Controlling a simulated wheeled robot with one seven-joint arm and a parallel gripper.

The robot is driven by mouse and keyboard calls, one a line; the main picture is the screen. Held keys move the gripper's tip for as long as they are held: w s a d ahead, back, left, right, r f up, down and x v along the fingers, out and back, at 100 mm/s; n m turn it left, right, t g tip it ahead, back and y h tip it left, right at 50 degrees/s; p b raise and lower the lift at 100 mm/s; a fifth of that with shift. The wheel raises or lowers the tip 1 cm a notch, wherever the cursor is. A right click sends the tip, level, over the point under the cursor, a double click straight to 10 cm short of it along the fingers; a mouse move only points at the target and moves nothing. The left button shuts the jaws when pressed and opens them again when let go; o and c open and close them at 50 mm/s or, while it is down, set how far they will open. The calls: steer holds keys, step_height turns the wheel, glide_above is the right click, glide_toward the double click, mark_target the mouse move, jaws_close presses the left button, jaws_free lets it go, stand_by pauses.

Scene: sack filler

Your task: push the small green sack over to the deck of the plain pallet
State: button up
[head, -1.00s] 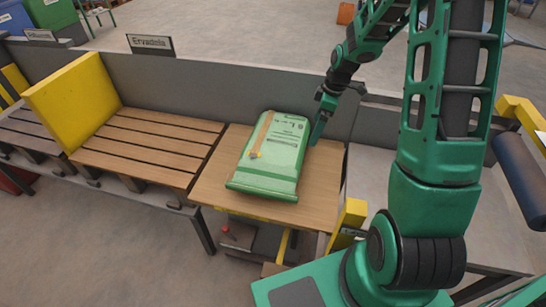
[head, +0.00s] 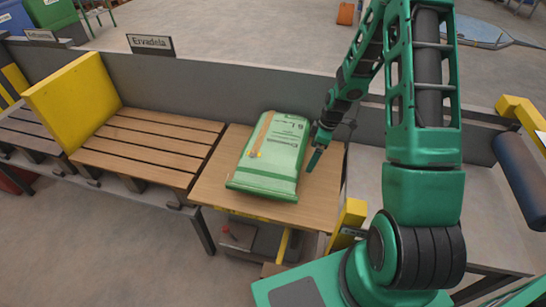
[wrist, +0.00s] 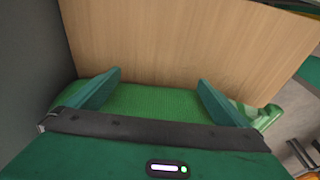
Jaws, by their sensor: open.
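The green sack (head: 268,160) lies flat on a smooth wooden table (head: 218,190), printed side up. My gripper (head: 314,160) is low at the sack's right side, fingers pointing down. In the wrist view its two fingers (wrist: 157,93) are spread apart, with the sack's green surface (wrist: 155,104) showing between them and bare wood beyond. I cannot tell whether the fingers touch the sack. A slatted wooden pallet deck (head: 150,141) sits left of the table, bare, with a narrow dark seam between them.
A yellow upright board (head: 75,100) stands at the slatted deck's left end; another slatted deck (head: 30,135) lies beyond it. A grey wall (head: 215,95) with an "Ervadela" sign (head: 151,44) runs along the back. A yellow block (head: 349,222) stands at the table's front right corner.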

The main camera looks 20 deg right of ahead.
mark_target(271, 145)
steer(key=shift+w+a, duration=0.1)
stand_by(0.3)
steer(key=shift+w+a, duration=1.5)
steer(key=shift+a, duration=0.7)
steer(key=shift+w+a, duration=1.5)
steer(key=shift+a, duration=0.75)
steer(key=shift+w+a, duration=1.5)
steer(key=shift+a, duration=0.8)
steer(key=shift+w+a, duration=1.3)
steer(key=shift+a, duration=0.6)
steer(key=shift+w+a, duration=1.3)
steer(key=shift+a, duration=0.6)
steer(key=shift+w+a, duration=1.3)
steer(key=shift+a, duration=0.6)
steer(key=shift+w+a, duration=1.3)
steer(key=shift+a, duration=0.65)
steer(key=shift+w+a, duration=1.3)
steer(key=shift+a, duration=0.6)
steer(key=shift+w+a, duration=1.3)
steer(key=shift+a, duration=0.65)
step_height(271, 145, up, 13)
steer(key=s+d, duration=0.1)
steer(key=d, duration=0.1)
steer(key=shift+s+d+r, duration=0.2)
steer(key=shift+s+d, duration=0.05)
steer(key=shift+s, duration=0.1)
